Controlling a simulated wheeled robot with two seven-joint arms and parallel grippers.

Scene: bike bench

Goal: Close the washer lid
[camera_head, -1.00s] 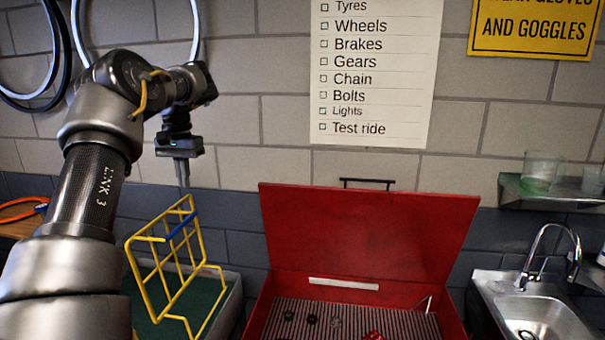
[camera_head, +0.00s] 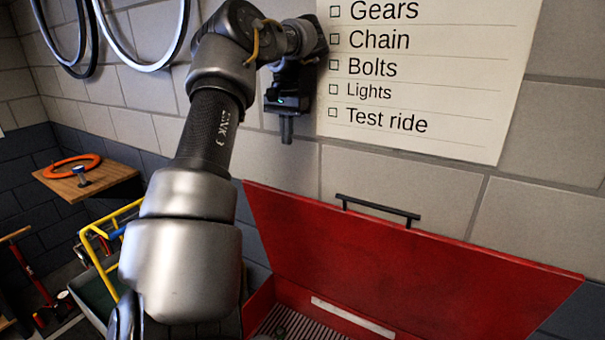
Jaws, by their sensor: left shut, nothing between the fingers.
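The red washer lid (camera_head: 400,262) stands open, tilted up at the back of the red washer, close to the wall. A black handle (camera_head: 378,209) sits on its top edge. Part of the washer's ribbed basin (camera_head: 290,322) shows below the lid; the rest is cut off by the picture's lower edge. My left gripper (camera_head: 287,130) hangs pointing down, shut and empty, above the lid's left top corner and apart from it, left of the handle. My right gripper is not in view.
A wooden shelf (camera_head: 100,185) with an orange ring is further left. A paper checklist (camera_head: 430,70) hangs on the wall behind my gripper.

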